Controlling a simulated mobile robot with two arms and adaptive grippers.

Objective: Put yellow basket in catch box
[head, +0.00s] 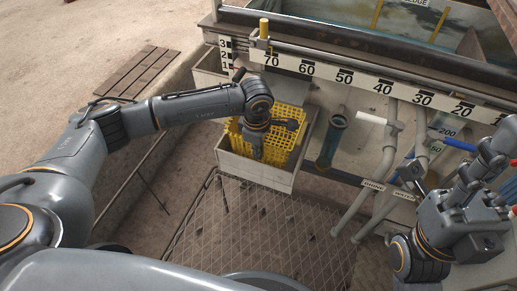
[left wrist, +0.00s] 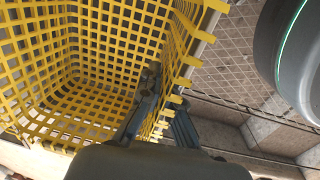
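The yellow basket (head: 287,135) is a plastic lattice. In the head view it stands inside the white catch box (head: 255,171), with its upper part above the rim and its lower part hidden by the front wall. My left gripper (head: 257,150) reaches down at the basket's near side. In the left wrist view the basket (left wrist: 75,70) fills the upper left. There my left fingers (left wrist: 165,105) straddle its wall, close together, and look shut on it. My right gripper (head: 456,162) is at the right of the head view, away from the basket; its fingers look spread and empty.
A numbered scale rail (head: 345,76) runs behind the box. A dark tube (head: 331,140) and grey pipes (head: 388,155) stand to its right. A metal mesh platform (head: 255,235) lies in front.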

